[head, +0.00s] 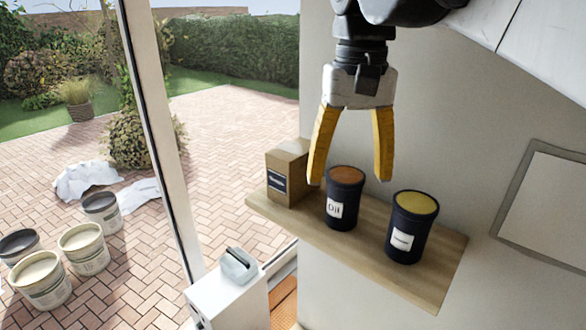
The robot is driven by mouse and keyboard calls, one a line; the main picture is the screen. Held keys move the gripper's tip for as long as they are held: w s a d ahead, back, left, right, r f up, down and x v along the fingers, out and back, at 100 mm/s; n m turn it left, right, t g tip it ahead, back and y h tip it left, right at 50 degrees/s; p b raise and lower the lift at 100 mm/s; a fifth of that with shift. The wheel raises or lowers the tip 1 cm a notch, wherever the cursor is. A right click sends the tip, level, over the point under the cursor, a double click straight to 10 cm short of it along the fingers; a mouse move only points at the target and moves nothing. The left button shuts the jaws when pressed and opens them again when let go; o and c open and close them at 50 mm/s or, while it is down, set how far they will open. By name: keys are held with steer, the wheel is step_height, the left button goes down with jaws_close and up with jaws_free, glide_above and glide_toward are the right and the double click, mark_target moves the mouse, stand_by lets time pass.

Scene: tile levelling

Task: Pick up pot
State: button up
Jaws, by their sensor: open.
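Two dark pots stand upright on a wooden shelf (362,262). One pot (343,209) has an orange-brown top and a white label reading "Oil". The other pot (406,223), to its right, has a yellow top and a white label too small to read. My gripper (349,180) hangs pointing down with its two yellow fingers apart and nothing between them that I can tell is held. In the picture its fingertips frame the top of the Oil pot; the exact depth between them is unclear.
A cardboard box (287,172) stands left of the Oil pot on the shelf, close to my left finger in the picture. A wall is behind the shelf, with a framed panel (545,205) at right. Below left is a white cabinet (228,298). Several buckets (83,249) stand outside.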

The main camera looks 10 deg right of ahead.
mark_target(343, 198)
steer(key=f, duration=0.3)
steer(key=w+f+p, duration=0.1)
steer(key=f, duration=0.2)
steer(key=shift+w+d, duration=0.1)
steer(key=shift+w, duration=0.05)
steer(key=shift+w+f, duration=0.1)
steer(key=shift+w, duration=0.05)
steer(key=c, duration=1.5)
steer(key=shift+o, duration=0.2)
